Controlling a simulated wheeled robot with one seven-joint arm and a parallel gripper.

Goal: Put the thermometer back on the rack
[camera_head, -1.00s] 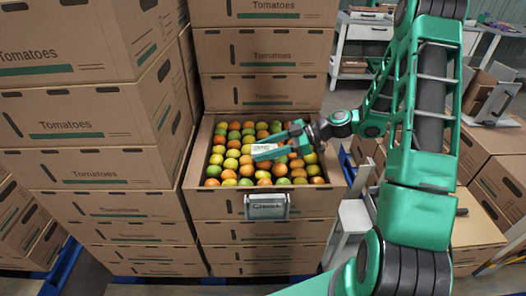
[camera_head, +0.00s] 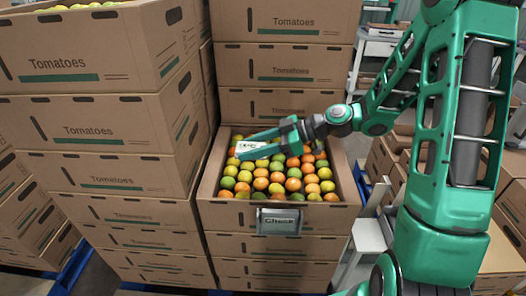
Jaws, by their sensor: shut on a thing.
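My gripper (camera_head: 262,144) reaches in from the right above the open crate of tomatoes. Its green fingers are shut on a small white piece (camera_head: 252,146) with dark print, and they hide part of it. This piece may be the thermometer, but it is too small to be sure. Whether it touches the tomatoes under it I cannot tell. No other thermometer and no clear rack show in this view.
The open tomato crate (camera_head: 343,178) tops a stack and bears a grey "Check" sign (camera_head: 279,221) on its front. Tall stacks of tomato boxes stand at left (camera_head: 85,122) and behind (camera_head: 285,62). A white step or stand (camera_head: 369,236) is right of the crate.

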